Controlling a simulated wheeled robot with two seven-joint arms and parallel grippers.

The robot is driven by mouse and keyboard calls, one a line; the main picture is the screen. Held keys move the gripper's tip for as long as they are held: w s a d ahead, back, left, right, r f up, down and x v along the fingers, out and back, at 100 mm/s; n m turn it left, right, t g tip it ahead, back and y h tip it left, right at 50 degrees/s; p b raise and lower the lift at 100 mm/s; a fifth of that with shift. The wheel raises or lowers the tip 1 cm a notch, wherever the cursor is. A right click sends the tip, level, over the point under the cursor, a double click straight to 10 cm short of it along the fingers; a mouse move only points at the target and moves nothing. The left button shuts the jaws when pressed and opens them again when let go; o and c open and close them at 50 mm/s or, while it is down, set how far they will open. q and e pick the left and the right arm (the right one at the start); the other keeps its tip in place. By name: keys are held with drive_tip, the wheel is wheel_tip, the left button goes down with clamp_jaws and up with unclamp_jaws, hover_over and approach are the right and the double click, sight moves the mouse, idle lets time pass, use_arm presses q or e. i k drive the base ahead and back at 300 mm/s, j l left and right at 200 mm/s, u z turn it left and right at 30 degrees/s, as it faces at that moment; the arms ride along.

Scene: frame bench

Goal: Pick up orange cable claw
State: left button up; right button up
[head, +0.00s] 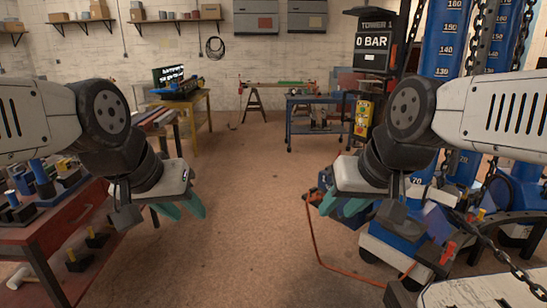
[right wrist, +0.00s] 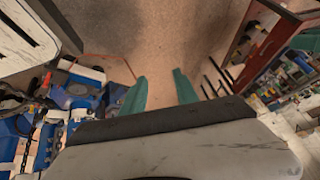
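I cannot make out an orange cable claw for certain in either view. A thin orange cable (head: 318,255) runs along the floor below my right gripper; part of it also shows in the right wrist view (right wrist: 105,56). My left gripper (head: 184,210) hangs over the floor at left of centre, its teal fingers apart and empty. My right gripper (head: 342,207) hangs right of centre, near the blue machinery. In the right wrist view its two teal fingers (right wrist: 160,92) are apart with bare floor between them.
A red workbench (head: 65,215) with tools and small parts stands at the left. Blue and white machinery (head: 395,240) with chains crowds the right. A blue cart (head: 315,120) and a yellow table (head: 190,105) stand at the back. The middle floor (head: 255,200) is clear.

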sight(316, 196)
drive_tip(key=i+j+z, duration=0.15)
drive_tip(key=i+z, duration=0.2)
drive_tip(key=i, duration=1.6)
drive_tip(key=i+l+u, duration=0.15)
drive_tip(key=i, duration=0.25)
drive_tip(key=i+l+u, duration=0.15)
drive_tip(key=i, duration=0.25)
drive_tip(key=l, duration=0.1)
